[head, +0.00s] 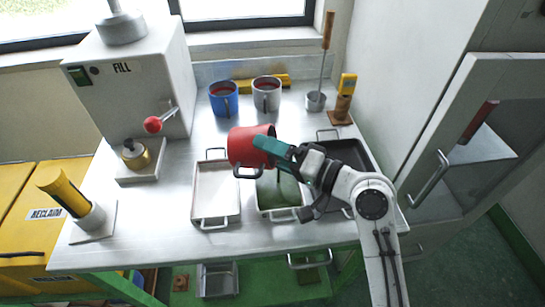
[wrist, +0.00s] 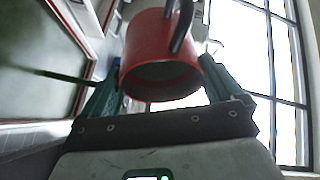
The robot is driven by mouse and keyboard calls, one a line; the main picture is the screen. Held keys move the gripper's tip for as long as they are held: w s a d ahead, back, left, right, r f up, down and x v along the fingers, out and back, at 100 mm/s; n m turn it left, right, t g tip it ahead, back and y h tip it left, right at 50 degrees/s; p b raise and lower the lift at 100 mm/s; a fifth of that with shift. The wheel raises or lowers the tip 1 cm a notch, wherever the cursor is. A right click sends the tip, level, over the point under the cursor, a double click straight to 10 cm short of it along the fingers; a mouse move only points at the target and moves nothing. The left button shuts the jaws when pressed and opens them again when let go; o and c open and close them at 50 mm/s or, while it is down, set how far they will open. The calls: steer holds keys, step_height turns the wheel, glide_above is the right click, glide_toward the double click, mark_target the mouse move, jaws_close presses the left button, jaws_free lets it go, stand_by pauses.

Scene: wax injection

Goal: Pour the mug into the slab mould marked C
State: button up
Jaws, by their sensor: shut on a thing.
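My gripper (head: 268,146) has green fingers and is shut on a red mug (head: 246,143), held tipped over above the trays. The mug also shows between the fingers in the wrist view (wrist: 160,55), its dark handle towards the top. Below it is a middle mould (head: 281,212) with a green surface inside. A thin dark green streak, like a stream, shows over this mould in both views. A pale mould (head: 215,222) lies to its left. A dark mould (head: 349,150) lies to the right, partly hidden by my arm. I cannot read a letter C on any mould.
A blue mug (head: 223,104) and a grey mug (head: 266,98) with red contents stand at the back. A ladle (head: 316,101) and a yellow-topped tool on a wooden stand are to their right. The FILL machine (head: 130,85) stands left, the cabinet (head: 475,135) right.

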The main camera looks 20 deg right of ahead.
steer(key=shift+s+d+m+t+y+b, duration=0.25)
steer(key=shift+t+y+b, duration=0.35)
steer(key=shift+b, duration=1.3)
steer(key=shift+d+t+b, duration=0.1)
steer(key=shift+t+b, duration=0.2)
steer(key=shift+b, duration=0.25)
stand_by(0.6)
